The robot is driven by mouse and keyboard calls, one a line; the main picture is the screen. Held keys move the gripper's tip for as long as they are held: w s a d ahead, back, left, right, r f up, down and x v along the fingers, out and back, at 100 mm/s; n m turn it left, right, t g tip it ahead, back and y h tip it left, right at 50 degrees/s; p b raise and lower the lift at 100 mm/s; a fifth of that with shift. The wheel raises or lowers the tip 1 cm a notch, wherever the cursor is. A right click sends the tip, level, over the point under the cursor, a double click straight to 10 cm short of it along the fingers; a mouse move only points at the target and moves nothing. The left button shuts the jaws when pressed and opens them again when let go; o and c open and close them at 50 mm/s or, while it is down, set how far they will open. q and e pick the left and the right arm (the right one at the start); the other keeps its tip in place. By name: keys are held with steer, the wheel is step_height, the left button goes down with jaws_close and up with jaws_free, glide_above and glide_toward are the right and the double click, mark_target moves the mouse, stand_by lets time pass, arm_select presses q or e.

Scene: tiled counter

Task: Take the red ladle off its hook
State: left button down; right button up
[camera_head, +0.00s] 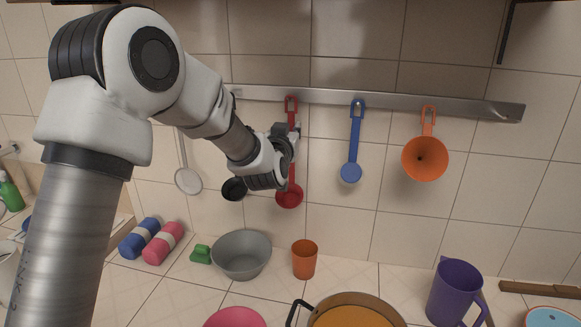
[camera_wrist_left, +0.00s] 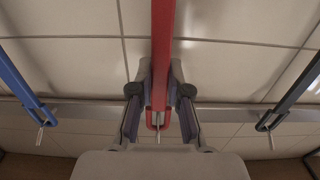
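The red ladle (camera_head: 289,197) hangs bowl-down on the wall rail, its top loop at a hook on the rail. My left gripper (camera_head: 290,138) is at the upper part of its handle and covers some of it in the head view. In the left wrist view the red handle (camera_wrist_left: 163,40) runs between the two fingertips of my left gripper (camera_wrist_left: 162,78), which appear to press on it from both sides. The loop is still around the small hook (camera_wrist_left: 158,128) there. My right gripper is in neither view.
A blue ladle (camera_head: 354,145) and an orange funnel (camera_head: 425,158) hang to the right. A white strainer (camera_head: 188,181) and a black ladle (camera_head: 234,189) hang to the left. A grey bowl (camera_head: 242,255), an orange cup (camera_head: 305,260) and a purple jug (camera_head: 455,292) stand below.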

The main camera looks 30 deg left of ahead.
arm_select(q)
steer(key=shift+f, duration=0.2)
steer(key=shift+w+r+b, duration=0.1)
steer(key=shift+r+b, duration=0.4)
steer(key=shift+r, duration=0.05)
steer(key=b+v, duration=0.1)
steer(key=v, duration=1.7)
steer(key=shift+r, duration=0.15)
